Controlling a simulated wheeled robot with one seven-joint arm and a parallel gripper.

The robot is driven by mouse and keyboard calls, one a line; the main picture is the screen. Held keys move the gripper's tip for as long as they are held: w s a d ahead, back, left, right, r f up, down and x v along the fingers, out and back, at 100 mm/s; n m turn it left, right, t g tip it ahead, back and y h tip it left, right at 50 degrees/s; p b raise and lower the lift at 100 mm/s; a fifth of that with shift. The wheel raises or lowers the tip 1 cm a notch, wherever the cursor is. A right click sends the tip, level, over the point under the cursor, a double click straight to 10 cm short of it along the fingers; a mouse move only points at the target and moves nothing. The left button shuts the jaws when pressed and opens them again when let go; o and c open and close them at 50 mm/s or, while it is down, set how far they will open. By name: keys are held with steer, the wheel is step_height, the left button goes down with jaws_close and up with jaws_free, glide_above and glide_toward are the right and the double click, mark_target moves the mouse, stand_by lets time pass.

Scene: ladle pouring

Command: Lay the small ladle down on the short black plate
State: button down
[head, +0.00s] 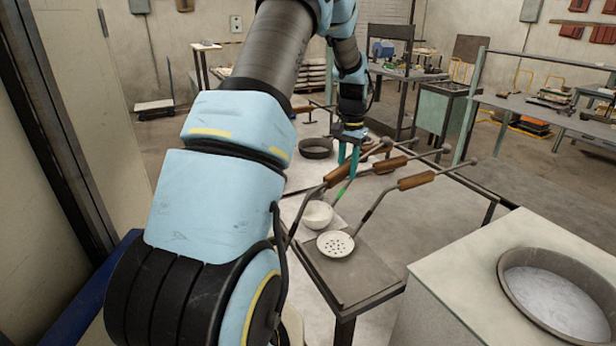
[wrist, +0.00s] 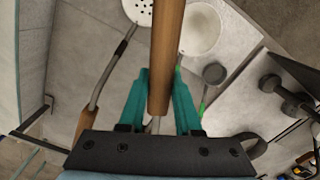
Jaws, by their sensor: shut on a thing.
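My gripper (head: 347,172) is shut on the wooden handle (wrist: 166,55) of a ladle. In the wrist view the handle runs between the teal fingers (wrist: 159,105) and out of the top edge. Its bowl is not clearly seen; in the head view my arm hides part of this ladle. A white perforated ladle (head: 335,244) with a wooden handle (head: 416,180) is over a dark flat plate (head: 358,280). A white bowl (head: 317,215) sits behind it. I cannot tell whether this dark plate is the short black plate.
A round pan (head: 316,148) stands farther back. At the right, a pale block (head: 455,265) bears a wide pan of whitish material (head: 555,295). Other wooden-handled rods (head: 390,165) extend across the bench near my gripper.

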steer(key=s+d+r+m+p, duration=0.1)
steer(key=s+d+r+m, duration=0.15)
steer(key=d, duration=1.25)
steer(key=s+d+r+m+p, duration=0.1)
steer(key=s+d+m, duration=0.15)
steer(key=d, duration=1.25)
step_height(320, 180, down, 8)
steer(key=b, duration=0.4)
steer(key=shift+f+b, duration=0.15)
steer(key=shift+b, duration=0.25)
steer(key=shift+f, duration=0.25)
steer(key=c, duration=0.8)
jaws_free()
steer(key=shift+c, duration=0.2)
steer(key=o, duration=0.3)
steer(key=shift+f, duration=0.1)
steer(key=shift+f, duration=0.1)
